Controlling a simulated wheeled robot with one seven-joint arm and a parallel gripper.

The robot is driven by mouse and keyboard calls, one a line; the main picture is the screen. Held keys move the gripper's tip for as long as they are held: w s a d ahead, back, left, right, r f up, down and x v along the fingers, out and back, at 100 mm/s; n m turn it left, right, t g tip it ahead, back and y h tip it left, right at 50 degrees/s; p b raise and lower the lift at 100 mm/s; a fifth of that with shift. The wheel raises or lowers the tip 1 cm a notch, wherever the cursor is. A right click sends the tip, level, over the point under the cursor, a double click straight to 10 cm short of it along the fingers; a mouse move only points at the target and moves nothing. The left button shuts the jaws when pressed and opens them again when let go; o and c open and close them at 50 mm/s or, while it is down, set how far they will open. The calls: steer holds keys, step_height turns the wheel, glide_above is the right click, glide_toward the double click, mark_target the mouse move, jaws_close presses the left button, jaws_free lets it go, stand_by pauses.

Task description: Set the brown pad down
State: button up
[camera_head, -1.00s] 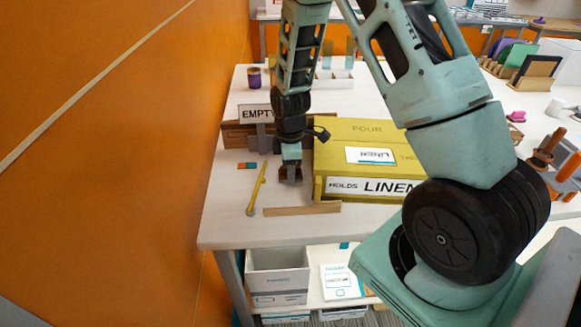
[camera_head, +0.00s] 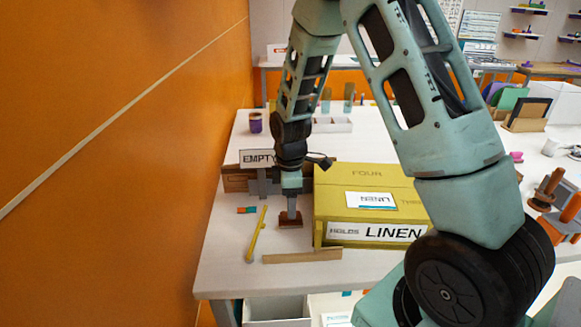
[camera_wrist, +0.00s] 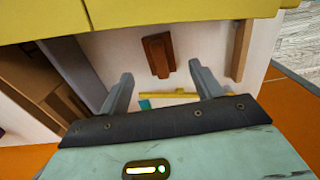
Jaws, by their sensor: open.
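The brown pad (camera_head: 290,219) lies on the white table, left of the yellow LINEN box. It also shows in the wrist view (camera_wrist: 158,55), ahead of my fingertips and apart from them. My gripper (camera_head: 291,209) points down just above the pad. In the wrist view my gripper (camera_wrist: 162,74) has its two grey fingers spread wide, with nothing between them.
The yellow LINEN box (camera_head: 372,200) stands close to the right of my gripper. A yellow stick (camera_head: 256,235) and a wooden strip (camera_head: 302,256) lie nearby. An EMPTY sign (camera_head: 257,159) stands behind. The orange wall (camera_head: 110,150) bounds the left.

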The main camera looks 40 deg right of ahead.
step_height(320, 180, up, 12)
steer(key=shift+r+b, duration=0.2)
steer(key=shift+b, duration=0.15)
steer(key=s+a+r+m, duration=0.1)
steer(key=s+a, duration=0.4)
steer(key=a, duration=0.4)
steer(key=s+a+r+m, duration=0.1)
steer(key=s+a, duration=0.5)
steer(key=a, duration=0.4)
steer(key=s+a, duration=0.2)
steer(key=s, duration=0.4)
steer(key=s+a+f+m, duration=0.1)
steer(key=s+a, duration=0.2)
steer(key=s, duration=0.4)
steer(key=shift+s+a+m+y, duration=0.15)
steer(key=shift+a+m+y, duration=0.1)
steer(key=shift+m+y, duration=0.05)
